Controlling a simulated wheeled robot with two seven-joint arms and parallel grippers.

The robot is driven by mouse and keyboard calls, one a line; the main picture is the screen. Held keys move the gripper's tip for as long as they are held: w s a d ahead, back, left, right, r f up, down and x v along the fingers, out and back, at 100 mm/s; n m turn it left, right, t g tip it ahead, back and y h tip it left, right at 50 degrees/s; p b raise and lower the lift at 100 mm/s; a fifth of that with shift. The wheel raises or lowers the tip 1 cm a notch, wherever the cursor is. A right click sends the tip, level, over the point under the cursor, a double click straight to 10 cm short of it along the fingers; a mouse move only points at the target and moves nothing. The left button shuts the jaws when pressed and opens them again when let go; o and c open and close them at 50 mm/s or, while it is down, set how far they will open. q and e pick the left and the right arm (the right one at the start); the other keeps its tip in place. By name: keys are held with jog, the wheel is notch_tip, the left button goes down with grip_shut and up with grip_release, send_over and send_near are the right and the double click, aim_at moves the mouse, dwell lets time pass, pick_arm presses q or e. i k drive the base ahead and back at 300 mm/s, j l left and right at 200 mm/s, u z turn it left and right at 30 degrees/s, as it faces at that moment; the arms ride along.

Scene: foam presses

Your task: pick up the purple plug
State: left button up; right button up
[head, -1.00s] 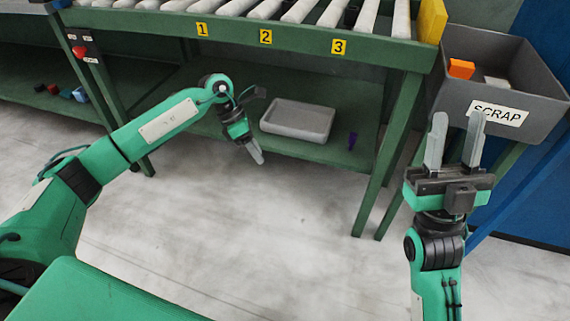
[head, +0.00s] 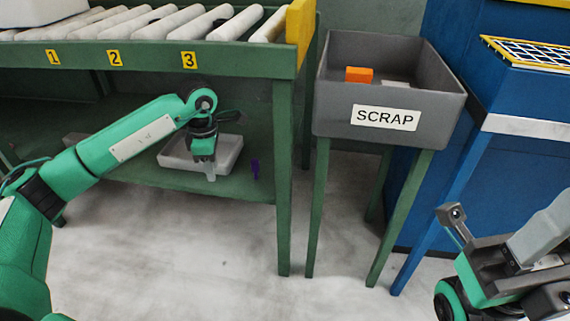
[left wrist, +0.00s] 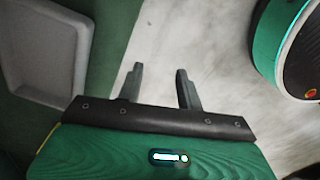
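My right gripper (head: 548,228) is at the lower right of the head view, partly cut off by the edge, far from the plug.
The grey tray (head: 226,159) sits on the lower shelf (head: 235,187), below the roller conveyor (head: 130,50) with labels 1 to 3. A scrap bin (head: 335,118) on green legs holds an orange block (head: 359,74). A blue machine (head: 520,170) stands at right. Floor in front is clear.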

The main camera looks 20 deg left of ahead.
aim_at(255, 163)
jog(key=i+l+u, duration=0.1)
jog(key=i+l, duration=0.15)
jog(key=i+l+u, duration=0.1)
jog(key=l, duration=0.4)
jog(key=i+l+u, duration=0.15)
jog(key=i, duration=0.2)
